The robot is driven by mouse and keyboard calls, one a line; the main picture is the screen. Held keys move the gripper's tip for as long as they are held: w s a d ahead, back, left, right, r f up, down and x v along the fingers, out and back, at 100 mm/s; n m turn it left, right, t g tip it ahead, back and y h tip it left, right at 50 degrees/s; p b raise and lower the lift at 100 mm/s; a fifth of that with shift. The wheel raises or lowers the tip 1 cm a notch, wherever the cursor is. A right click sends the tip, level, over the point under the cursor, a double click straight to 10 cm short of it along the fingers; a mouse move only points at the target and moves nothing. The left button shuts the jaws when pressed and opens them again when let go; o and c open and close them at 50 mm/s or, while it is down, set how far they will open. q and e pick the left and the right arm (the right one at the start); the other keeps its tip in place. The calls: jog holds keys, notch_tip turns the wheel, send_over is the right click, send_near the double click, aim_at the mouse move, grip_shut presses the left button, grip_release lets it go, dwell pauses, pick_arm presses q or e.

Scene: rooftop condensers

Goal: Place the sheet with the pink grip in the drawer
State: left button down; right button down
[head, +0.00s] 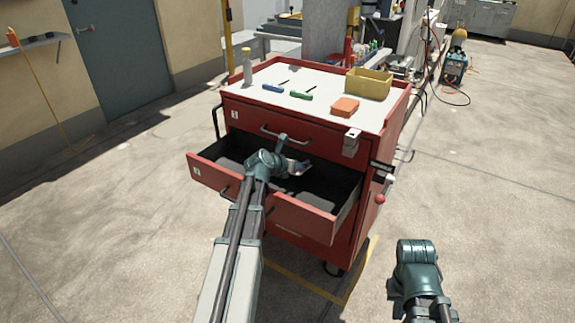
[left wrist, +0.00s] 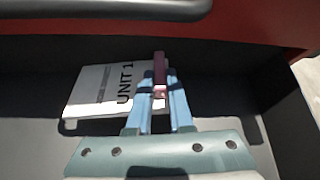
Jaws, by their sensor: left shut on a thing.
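The sheet (left wrist: 92,92) is white with "UNIT 1" printed on it, and its pink grip (left wrist: 160,68) is dark pink in the left wrist view. My left gripper (left wrist: 160,92) is shut on the pink grip, with the sheet under and beside its blue fingers. The red cabinet's drawer (head: 312,222) is pulled open, and my left gripper (head: 296,167) is over its dark interior in the head view. The drawer floor (left wrist: 30,140) shows around the sheet; I cannot tell if the sheet touches it. My right gripper (head: 417,253) is low at the right, its fingers not clearly visible.
The cabinet top (head: 325,88) holds a yellow bin (head: 369,83), an orange box (head: 345,107), a blue-handled tool (head: 273,88), a green-handled tool (head: 301,95) and a bottle (head: 247,66). A closed drawer with a handle (head: 283,133) sits above the open one. The floor around is mostly clear.

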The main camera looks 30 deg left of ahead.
pick_arm(q)
jog(key=a, duration=0.4)
jog(key=shift+w+a, duration=0.25)
jog(key=shift+s+f+b, duration=0.1)
jog(key=shift+f+b, duration=0.6)
jog(key=shift+f, duration=0.2)
jog(key=shift+r, duration=0.15)
jog(key=c, duration=0.8)
grip_release()
